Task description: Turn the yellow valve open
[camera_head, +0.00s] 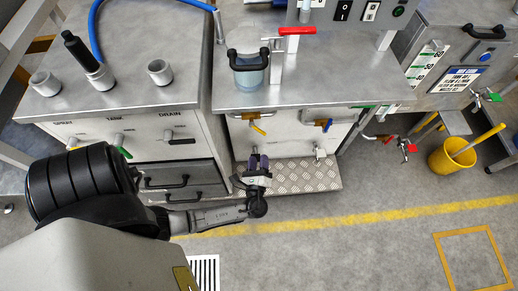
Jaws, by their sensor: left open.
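The yellow valve (257,129) is a small yellow lever on a brass pipe on the white front of the middle cabinet. It slants down to the right. My left gripper (258,160) is open, below the yellow lever in the picture and near the cabinet front. Its fingers look purple-grey and point up toward the lever. A gap shows between the fingertips and the lever, so I see no contact. My right gripper is not in view.
A blue-handled valve (327,125) is to the right on the same front. A checkered metal step (305,176) juts out below. On the left are a green lever (124,152) and drawers with black handles (167,182). A yellow bucket (452,157) stands at right. The floor in front is clear.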

